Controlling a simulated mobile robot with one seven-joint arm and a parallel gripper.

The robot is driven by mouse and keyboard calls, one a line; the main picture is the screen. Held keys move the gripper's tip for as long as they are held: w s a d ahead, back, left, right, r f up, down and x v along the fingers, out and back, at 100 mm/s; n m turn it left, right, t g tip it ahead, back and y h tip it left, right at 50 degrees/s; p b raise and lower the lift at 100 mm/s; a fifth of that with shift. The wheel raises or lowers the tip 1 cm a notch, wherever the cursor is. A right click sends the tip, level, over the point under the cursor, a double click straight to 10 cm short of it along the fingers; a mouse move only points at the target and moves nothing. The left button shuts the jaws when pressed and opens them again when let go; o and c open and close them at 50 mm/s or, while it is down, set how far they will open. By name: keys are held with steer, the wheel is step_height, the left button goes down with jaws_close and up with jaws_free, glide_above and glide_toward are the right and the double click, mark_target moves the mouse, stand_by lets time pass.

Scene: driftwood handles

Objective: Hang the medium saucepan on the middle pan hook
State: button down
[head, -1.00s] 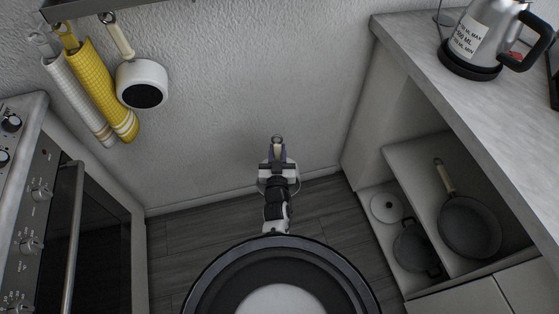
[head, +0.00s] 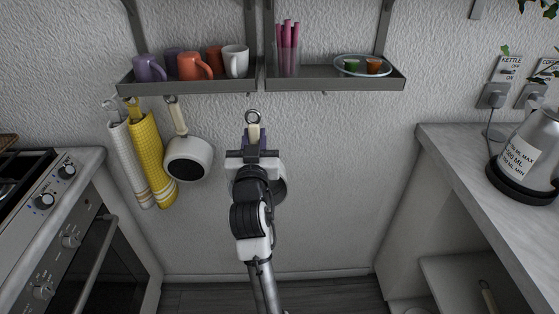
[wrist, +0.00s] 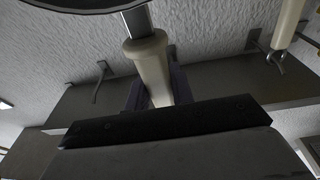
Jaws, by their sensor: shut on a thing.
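My gripper (head: 252,157) is shut on the cream handle of the medium saucepan (head: 280,188), in front of the wall below the shelves. The handle points up, with its metal ring (head: 252,115) above the jaws and a little below the shelf edge, apart from it. My arm hides most of the pan body. In the wrist view the held handle (wrist: 153,72) runs between the jaws and the dark pan rim (wrist: 75,4) shows at the top. An empty hook (wrist: 101,82) shows left of it; I cannot tell which hook. The middle hook is not clear in the head view.
A small white saucepan (head: 188,158) hangs to the left, beside a yellow towel (head: 150,155) and a white towel (head: 128,160). Mugs stand on the left shelf (head: 190,88); straws and a glass dish stand on the right shelf (head: 335,84). The wall to the right is clear.

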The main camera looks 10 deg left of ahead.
steer(key=shift+s+a+r+y, duration=0.25)
steer(key=shift+s+r, duration=0.15)
steer(key=shift+r, duration=0.2)
steer(key=shift+s+a+r+y, duration=0.15)
steer(key=shift+s+a+r, duration=0.1)
steer(key=shift+s+r, duration=0.25)
steer(key=shift+w+r, duration=0.1)
steer(key=w+a+f, duration=0.1)
steer(key=w+a, duration=0.2)
steer(key=w, duration=0.7)
steer(key=shift+f+b, duration=0.2)
steer(key=shift+b, duration=0.2)
steer(key=shift+d, duration=0.1)
